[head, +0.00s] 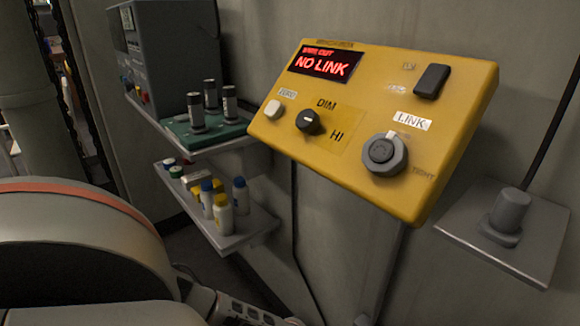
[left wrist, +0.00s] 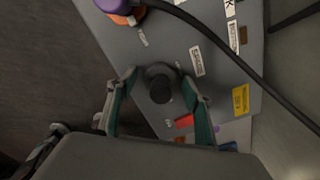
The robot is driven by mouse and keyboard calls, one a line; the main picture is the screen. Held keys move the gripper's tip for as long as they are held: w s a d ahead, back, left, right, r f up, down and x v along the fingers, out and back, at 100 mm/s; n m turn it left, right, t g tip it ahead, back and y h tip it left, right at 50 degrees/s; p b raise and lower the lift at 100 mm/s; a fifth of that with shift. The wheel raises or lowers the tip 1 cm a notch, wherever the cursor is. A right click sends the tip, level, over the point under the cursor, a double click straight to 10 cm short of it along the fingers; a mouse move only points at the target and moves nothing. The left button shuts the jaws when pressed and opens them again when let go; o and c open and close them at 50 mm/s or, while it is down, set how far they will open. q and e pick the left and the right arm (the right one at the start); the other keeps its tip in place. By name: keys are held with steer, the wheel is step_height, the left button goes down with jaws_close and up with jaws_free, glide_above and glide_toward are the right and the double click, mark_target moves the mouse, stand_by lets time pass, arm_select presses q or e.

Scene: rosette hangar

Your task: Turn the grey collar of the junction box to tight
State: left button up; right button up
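The yellow junction box (head: 350,183) is on the wall in the head view, its display (head: 324,64) reading NO LINK in red. The grey collar (head: 386,156) is at its lower right, below a LINK label (head: 411,121). The word TIGHT is printed to the collar's lower right. My left gripper (left wrist: 160,77) shows in the left wrist view with its fingers apart, either side of a dark round knob (left wrist: 160,86) on a grey panel (left wrist: 205,32). Gaps show between fingers and knob; I cannot tell their depth. My right gripper is not in view.
A shelf (head: 232,242) of small bottles and a green tray (head: 190,138) with dark cylinders are left of the box. A grey ledge (head: 530,250) with a grey stub (head: 505,212) is at the right. A dark cable (left wrist: 250,72) crosses the left wrist view.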

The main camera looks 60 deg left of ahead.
arm_select(q)
step_height(320, 180, up, 12)
stand_by(0.6)
stand_by(0.5)
